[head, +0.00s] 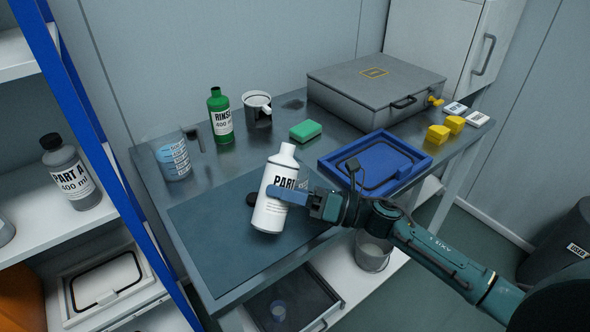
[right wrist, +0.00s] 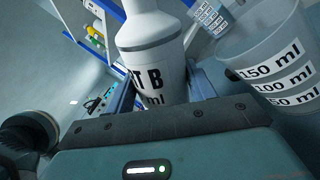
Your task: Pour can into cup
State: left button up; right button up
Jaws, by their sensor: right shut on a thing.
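The pictures show no can; a white bottle (head: 277,192) labelled PART B is in my right gripper (head: 292,196). The bottle leans slightly over the blue-grey mat (head: 215,230), mouth upward. It also shows in the right wrist view (right wrist: 153,45), between the fingers. The left gripper is not in view. A clear cup (head: 173,160) with white volume labels stands on the table at the left, apart from the bottle. In the right wrist view a clear cup (right wrist: 262,62) marked 150, 100 and 50 ml is close at the right.
A dark round cap (head: 251,200) lies beside the bottle. A blue tray (head: 330,168) lies right, a grey case (head: 350,85) at the back. A PART A bottle (head: 70,175) is on the left shelf.

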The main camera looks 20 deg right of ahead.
jog(key=shift+s+f+m, duration=0.1)
jog(key=shift+f+m, duration=0.3)
jog(key=shift+m, duration=0.1)
dwell(0.3)
pick_arm(q)
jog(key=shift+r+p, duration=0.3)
jog(key=shift+p, duration=0.25)
pick_arm(e)
jog(key=shift+s+a+f+m+t, duration=0.15)
jog(key=shift+m+t, duration=0.1)
jog(key=shift+m, duration=0.25)
jog(key=shift+s+a+f+m+t, duration=0.15)
jog(key=shift+m+t, duration=0.1)
jog(key=shift+m, duration=0.25)
dwell(0.3)
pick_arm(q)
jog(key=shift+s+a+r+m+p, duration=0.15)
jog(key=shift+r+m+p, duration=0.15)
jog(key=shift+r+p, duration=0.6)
pick_arm(e)
jog(key=shift+s+a+r+m+t, duration=0.15)
jog(key=shift+r+m+t, duration=0.3)
jog(key=shift+m, duration=0.65)
